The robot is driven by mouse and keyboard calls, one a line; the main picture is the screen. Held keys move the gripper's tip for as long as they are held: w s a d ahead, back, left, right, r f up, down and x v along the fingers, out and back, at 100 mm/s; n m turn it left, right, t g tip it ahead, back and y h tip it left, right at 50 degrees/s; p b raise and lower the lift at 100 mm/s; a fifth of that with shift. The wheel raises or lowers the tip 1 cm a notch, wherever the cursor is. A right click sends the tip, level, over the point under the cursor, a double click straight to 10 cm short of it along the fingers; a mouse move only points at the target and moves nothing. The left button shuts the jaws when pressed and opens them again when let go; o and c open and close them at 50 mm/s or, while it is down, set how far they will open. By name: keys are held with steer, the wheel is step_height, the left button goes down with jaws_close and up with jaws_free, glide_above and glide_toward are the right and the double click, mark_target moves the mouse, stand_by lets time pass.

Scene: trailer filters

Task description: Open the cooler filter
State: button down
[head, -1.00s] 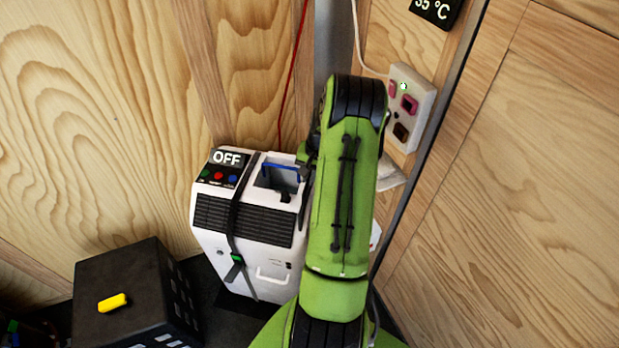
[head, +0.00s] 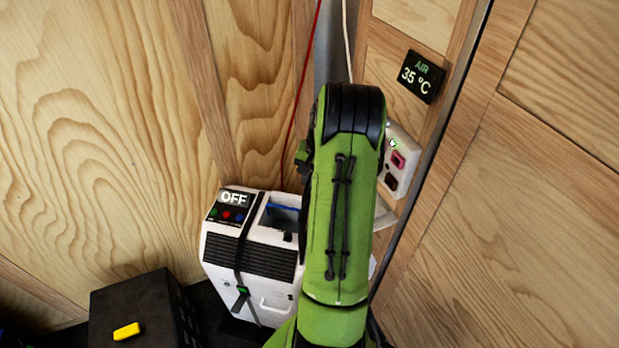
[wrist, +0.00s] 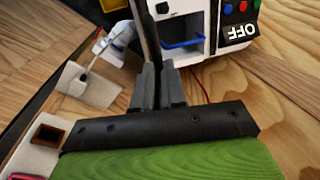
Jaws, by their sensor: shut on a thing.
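The white cooler (head: 252,265) stands against the wood wall in the head view. Its display reads OFF, and a dark strap with a green buckle runs down its front. Its top has an open recess with a blue bar (head: 283,208), which also shows in the wrist view (wrist: 183,43). My gripper (wrist: 158,72) is shut on a thin dark piece (wrist: 147,30), seen nearly edge-on beside the cooler; I cannot tell for certain whether it is the filter. In the head view my green arm hides the fingers and part of the cooler's right side.
A black crate (head: 140,300) with a yellow object (head: 126,331) on it stands left of the cooler. A socket box (head: 398,160) and an air display (head: 419,77) reading 35 °C are on the right wall. Red and white cables hang behind.

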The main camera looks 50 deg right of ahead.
steer(key=shift+w+d+r, duration=0.15)
steer(key=shift+r, duration=0.15)
steer(key=c, duration=1.5)
jaws_free()
steer(key=o, duration=0.3)
steer(key=shift+f, duration=0.1)
steer(key=s+r+p, duration=0.2)
steer(key=s+r, duration=0.1)
steer(key=r, duration=1.2)
steer(key=shift+d+r, duration=0.25)
steer(key=shift+d, duration=0.2)
